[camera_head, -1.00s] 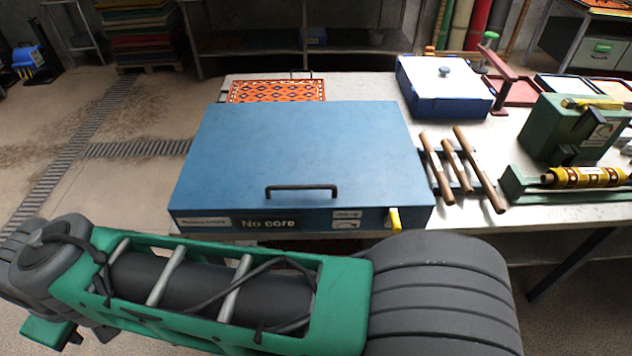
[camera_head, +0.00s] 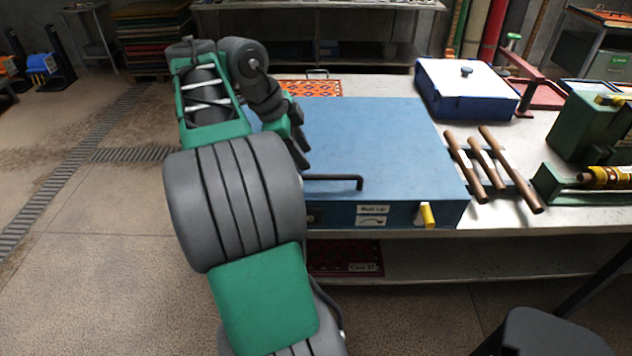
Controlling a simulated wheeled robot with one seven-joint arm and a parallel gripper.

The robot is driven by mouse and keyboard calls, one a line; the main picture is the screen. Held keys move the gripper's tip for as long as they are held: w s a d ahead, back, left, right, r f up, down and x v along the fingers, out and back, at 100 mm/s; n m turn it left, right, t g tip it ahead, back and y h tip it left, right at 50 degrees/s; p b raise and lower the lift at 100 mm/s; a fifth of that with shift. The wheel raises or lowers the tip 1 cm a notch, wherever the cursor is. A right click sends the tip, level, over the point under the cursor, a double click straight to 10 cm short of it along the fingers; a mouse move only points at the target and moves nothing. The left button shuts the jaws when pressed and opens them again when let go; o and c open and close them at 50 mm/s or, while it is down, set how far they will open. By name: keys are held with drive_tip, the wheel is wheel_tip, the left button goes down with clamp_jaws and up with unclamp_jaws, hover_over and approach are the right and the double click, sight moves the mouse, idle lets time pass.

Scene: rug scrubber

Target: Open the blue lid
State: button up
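The blue lid (camera_head: 375,135) lies flat and closed on a wide blue box (camera_head: 400,214) on the table. A dark bar handle (camera_head: 345,178) sits near the lid's front edge; its left end is hidden behind my arm. A yellow knob (camera_head: 427,215) is on the box's front right. My gripper (camera_head: 300,155) is over the left part of the lid, pointing down, just behind and left of the handle. I cannot tell whether it touches the lid or whether its fingers are apart. My arm hides the lid's left side.
A blue box with a white lid (camera_head: 468,82) stands behind to the right. Wooden-handled rollers (camera_head: 485,160) lie right of the blue box, beside a green machine (camera_head: 595,135). An orange patterned rug (camera_head: 312,88) lies behind the box. The floor at left is largely clear.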

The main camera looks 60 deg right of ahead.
sight(318, 175)
drive_tip(key=b+x, duration=0.2)
drive_tip(key=x, duration=0.5)
drive_tip(key=shift+s+f, duration=0.15)
drive_tip(key=shift+c, duration=0.3)
clamp_jaws()
idle(0.9)
